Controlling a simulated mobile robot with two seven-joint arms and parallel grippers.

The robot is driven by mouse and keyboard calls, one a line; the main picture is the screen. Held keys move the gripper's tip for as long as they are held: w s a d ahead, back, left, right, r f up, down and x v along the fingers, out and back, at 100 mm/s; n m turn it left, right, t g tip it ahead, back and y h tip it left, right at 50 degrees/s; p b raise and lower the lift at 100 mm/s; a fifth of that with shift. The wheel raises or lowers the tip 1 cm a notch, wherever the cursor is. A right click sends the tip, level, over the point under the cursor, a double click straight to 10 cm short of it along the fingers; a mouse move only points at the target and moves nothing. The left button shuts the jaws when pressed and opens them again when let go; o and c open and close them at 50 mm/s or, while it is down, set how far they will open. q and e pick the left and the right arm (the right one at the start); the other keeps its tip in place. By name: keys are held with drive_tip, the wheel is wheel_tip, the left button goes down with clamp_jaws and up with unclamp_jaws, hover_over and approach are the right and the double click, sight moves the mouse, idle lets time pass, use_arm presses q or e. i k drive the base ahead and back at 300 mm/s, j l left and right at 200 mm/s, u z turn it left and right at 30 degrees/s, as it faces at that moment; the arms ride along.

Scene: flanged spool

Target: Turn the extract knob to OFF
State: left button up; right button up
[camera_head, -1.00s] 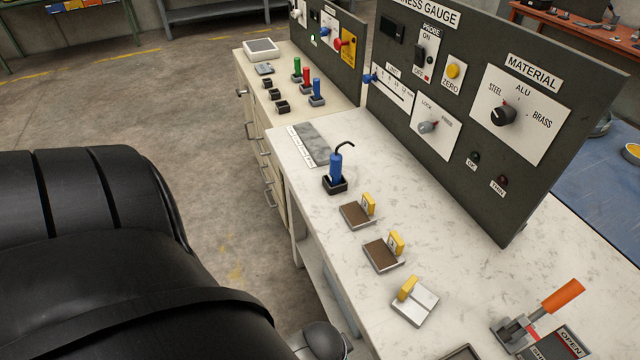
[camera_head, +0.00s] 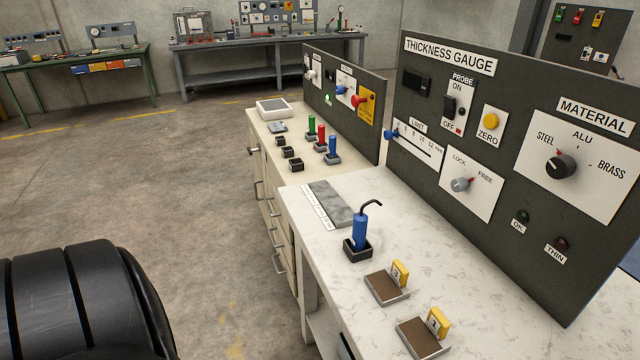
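No knob with a readable EXTRACT label shows. The THICKNESS GAUGE panel (camera_head: 440,125) at the right has a black MATERIAL knob (camera_head: 562,166) with its red mark near STEEL to ALU, and a grey LOCK/FREE knob (camera_head: 461,184). Behind it, a second dark panel (camera_head: 318,85) carries a red knob (camera_head: 362,100) on a yellow plate and a blue knob (camera_head: 341,90); its labels are too small to read. A far panel (camera_head: 590,40) at the top right has green, red and yellow parts, also unreadable. Neither gripper is in view.
A marble-topped bench (camera_head: 400,235) holds a blue tool (camera_head: 360,232) in a black holder and brown blocks with yellow tags (camera_head: 388,286). A cream bench (camera_head: 262,130) stands beyond it. Workbenches (camera_head: 262,60) line the back wall. The concrete floor (camera_head: 150,180) at left is open.

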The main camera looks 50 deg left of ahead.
sight(339, 89)
drive_tip(key=i+j+u, duration=0.1)
drive_tip(key=j, duration=0.3)
drive_tip(key=i+j+u, duration=0.1)
drive_tip(key=j, duration=0.3)
drive_tip(key=i+j+u, duration=0.1)
drive_tip(key=j, duration=0.3)
drive_tip(key=i+j, duration=0.15)
drive_tip(key=j, duration=0.2)
drive_tip(key=i+j+u, duration=0.15)
drive_tip(key=j, duration=0.25)
